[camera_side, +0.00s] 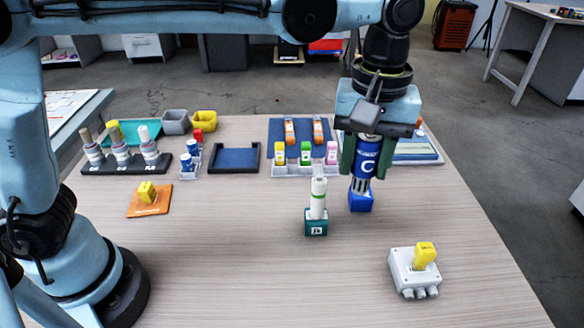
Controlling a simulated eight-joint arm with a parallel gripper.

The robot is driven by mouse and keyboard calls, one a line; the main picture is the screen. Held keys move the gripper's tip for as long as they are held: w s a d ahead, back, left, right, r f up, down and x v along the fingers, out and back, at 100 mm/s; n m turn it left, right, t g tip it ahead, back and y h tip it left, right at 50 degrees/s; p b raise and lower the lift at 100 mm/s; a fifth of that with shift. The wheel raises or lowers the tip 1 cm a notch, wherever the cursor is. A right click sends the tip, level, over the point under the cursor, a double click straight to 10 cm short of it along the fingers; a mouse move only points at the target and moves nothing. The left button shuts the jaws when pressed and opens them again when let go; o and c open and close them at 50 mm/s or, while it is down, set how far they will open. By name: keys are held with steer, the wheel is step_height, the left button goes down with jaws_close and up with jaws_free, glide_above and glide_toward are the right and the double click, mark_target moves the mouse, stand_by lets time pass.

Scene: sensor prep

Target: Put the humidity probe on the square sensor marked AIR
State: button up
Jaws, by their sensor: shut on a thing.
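My gripper (366,158) is shut on a blue cylinder marked C (368,146), held upright with its pale pronged lower end pointing down. That end meets or hangs just over a small blue block (361,203) on the table; I cannot tell if they touch. Left of it, a white probe-like cylinder with a green band (318,192) stands upright on a teal block with a white label (316,228). I cannot tell which item is the humidity probe. No AIR marking is legible.
A grey box with a yellow piece (401,277) sits front right. An orange square (136,206) bearing a yellow piece lies left. Behind are a rack of small bottles (306,171), a dark blue tray (256,170) and a black stand (124,168). The front middle is clear.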

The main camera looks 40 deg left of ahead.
steer(key=w+d, duration=0.2)
glide_above(360, 199)
steer(key=w, duration=0.2)
step_height(360, 199, down, 8)
steer(key=shift+s+a+f, duration=0.1)
steer(key=shift+a+f, duration=0.1)
steer(key=shift+f, duration=0.75)
steer(key=shift+a+f, duration=0.15)
steer(key=shift+f, duration=0.75)
steer(key=shift+f, duration=0.2)
steer(key=o, duration=1.1)
steer(key=shift+r, duration=0.15)
